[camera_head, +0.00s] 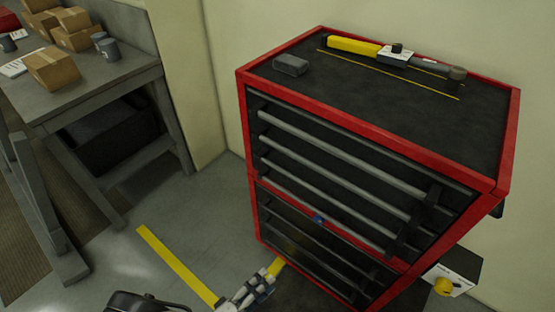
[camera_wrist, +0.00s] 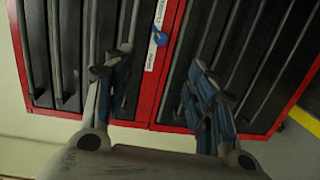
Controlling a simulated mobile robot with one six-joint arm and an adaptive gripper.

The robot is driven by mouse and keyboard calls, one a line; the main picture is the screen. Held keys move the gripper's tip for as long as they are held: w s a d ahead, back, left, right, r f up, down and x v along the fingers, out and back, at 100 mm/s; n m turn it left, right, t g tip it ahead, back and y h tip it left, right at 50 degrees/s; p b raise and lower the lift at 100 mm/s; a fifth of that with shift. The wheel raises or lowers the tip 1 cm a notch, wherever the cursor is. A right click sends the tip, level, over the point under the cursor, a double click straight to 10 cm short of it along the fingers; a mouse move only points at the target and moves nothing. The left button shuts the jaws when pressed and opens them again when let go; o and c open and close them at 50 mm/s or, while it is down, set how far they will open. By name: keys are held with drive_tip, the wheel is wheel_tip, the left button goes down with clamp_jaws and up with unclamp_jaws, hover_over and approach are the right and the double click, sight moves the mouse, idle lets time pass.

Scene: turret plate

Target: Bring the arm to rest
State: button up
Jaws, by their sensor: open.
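My gripper (camera_wrist: 155,85) is open in the wrist view, its two fingers apart with nothing between them. Beyond the fingers is the front of the red and black tool cabinet (camera_wrist: 156,104), with a blue knob (camera_wrist: 160,37) and a white label strip near it. In the head view my gripper (camera_head: 262,283) shows at the bottom, low in front of the cabinet (camera_head: 243,120). Whether it touches the cabinet front cannot be told.
A yellow-handled tool (camera_head: 353,46) and a small dark block (camera_head: 290,65) lie on the cabinet top. A workbench (camera_head: 100,90) with cardboard boxes (camera_head: 52,70) stands at the left. Floor with a yellow line (camera_head: 175,264) lies between.

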drive_tip(key=w+d+r+m+g+y, duration=0.2)
drive_tip(key=d+r+m+g, duration=0.3)
drive_tip(key=r, duration=0.6)
drive_tip(key=w+d+r+m+g+y, duration=0.1)
drive_tip(key=w+d+r+g, duration=0.15)
drive_tip(key=r+g, duration=0.7)
drive_tip(key=s+d+r+m+t+y, duration=0.1)
drive_tip(key=s+d+r+t+y, duration=0.2)
drive_tip(key=r, duration=0.5)
drive_tip(key=s+d+r+m+t+y, duration=0.2)
drive_tip(key=s+d+r+t+y, duration=0.2)
drive_tip(key=s+d+r+y, duration=0.2)
wheel_tip(320, 180, up, 3)
drive_tip(key=shift+s+d+r, duration=0.15)
drive_tip(key=shift+s+d, duration=0.05)
drive_tip(key=shift+d, duration=0.75)
drive_tip(key=shift+c, duration=0.3)
